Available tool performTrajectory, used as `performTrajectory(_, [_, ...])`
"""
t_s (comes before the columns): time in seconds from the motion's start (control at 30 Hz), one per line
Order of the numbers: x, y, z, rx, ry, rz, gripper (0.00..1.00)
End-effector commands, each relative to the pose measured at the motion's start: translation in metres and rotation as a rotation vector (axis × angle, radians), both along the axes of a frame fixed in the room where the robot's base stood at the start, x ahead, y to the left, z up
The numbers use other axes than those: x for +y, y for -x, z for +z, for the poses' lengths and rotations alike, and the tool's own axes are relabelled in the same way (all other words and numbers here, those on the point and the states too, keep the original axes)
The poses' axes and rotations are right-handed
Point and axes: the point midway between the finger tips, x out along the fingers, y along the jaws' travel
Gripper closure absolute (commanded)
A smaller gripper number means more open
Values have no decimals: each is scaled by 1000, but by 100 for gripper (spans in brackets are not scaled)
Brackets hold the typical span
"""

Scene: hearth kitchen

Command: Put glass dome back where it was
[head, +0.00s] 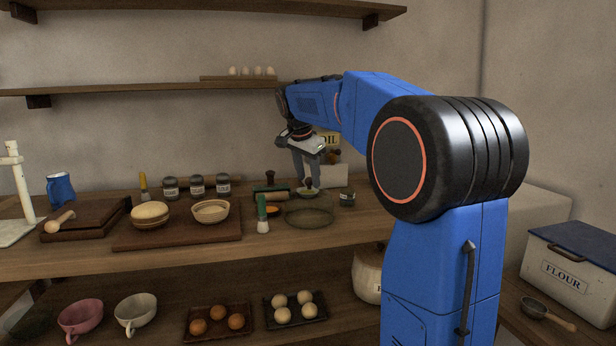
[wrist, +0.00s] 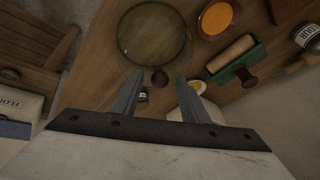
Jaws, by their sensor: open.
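The glass dome (head: 310,216) is a clear, round, greenish shape on the wooden counter, just right of the green-handled brush. In the wrist view its round rim (wrist: 155,38) shows beyond my fingertips. A dark round knob (wrist: 159,78) appears between the fingertips, at the near edge of the glass; I cannot tell whether it belongs to the dome. My gripper (head: 309,180) points down above the back of the counter. Its two fingers (wrist: 163,76) are apart and hold nothing. The fingertips' height above the knob is unclear.

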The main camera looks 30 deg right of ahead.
Motion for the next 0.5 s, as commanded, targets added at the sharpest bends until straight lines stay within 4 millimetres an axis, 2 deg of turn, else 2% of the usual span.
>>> performTrajectory(0.17, [4,3,12,-3,0,1,59])
performTrajectory(0.5, [23,21,69,-3,1,2,59])
